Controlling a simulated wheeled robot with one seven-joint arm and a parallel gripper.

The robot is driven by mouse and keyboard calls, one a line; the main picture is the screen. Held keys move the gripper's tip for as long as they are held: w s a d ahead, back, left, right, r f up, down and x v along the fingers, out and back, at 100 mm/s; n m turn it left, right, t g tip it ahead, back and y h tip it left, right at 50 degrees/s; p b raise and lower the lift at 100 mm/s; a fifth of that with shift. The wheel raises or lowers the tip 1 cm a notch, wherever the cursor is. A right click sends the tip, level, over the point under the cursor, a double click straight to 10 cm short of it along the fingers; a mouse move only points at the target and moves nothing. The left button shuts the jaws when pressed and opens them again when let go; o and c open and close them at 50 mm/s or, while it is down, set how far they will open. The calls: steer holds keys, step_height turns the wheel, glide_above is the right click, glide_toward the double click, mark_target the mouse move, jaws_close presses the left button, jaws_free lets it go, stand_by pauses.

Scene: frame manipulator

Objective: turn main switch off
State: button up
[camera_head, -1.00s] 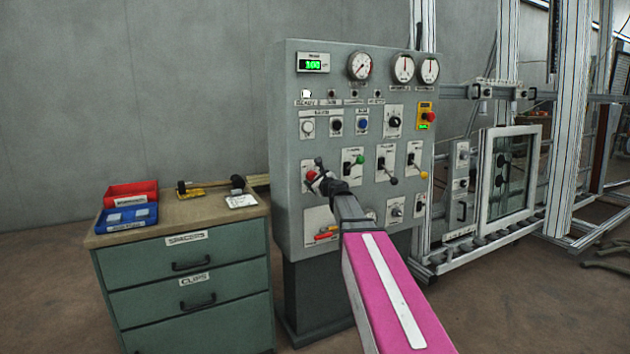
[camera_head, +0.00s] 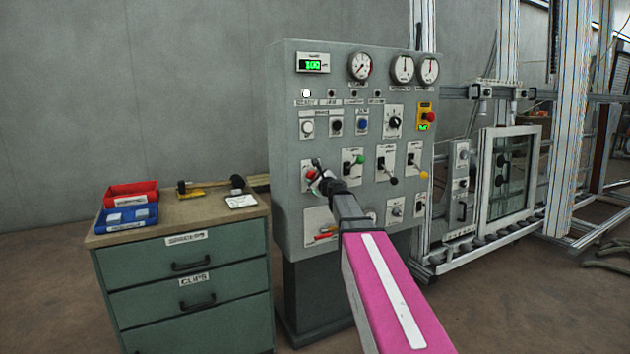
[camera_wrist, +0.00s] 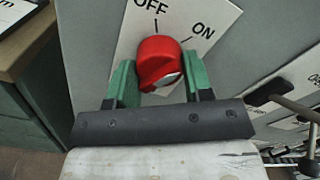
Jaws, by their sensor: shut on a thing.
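The main switch is a red rotary knob (camera_wrist: 160,63) on a white plate (camera_wrist: 213,15) marked OFF and ON in the wrist view. The OFF mark is above the knob and the ON mark is to its upper right. My gripper (camera_wrist: 160,82) is shut on the knob, with one green finger on each side. In the head view the red knob (camera_head: 311,174) shows at the left of the grey control panel (camera_head: 290,120), partly covered by my gripper (camera_head: 320,178). Which mark the knob points to is hard to tell.
Levers with green (camera_head: 359,160), black (camera_head: 393,181) and yellow (camera_head: 423,175) knobs stick out to the right of the switch. A green drawer cabinet (camera_head: 190,290) with red (camera_head: 132,192) and blue (camera_head: 126,217) bins stands at left. A metal frame with a glass pane (camera_head: 508,172) stands at right.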

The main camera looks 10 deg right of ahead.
steer(key=n, duration=1)
steer(key=shift+n, duration=0.4)
stand_by(0.4)
steer(key=o, duration=0.9)
steer(key=shift+r, duration=0.1)
steer(key=shift+s, duration=0.1)
steer(key=v, duration=1)
steer(key=shift+s+d, duration=0.15)
steer(key=shift+s, duration=0.15)
steer(key=shift+n, duration=0.3)
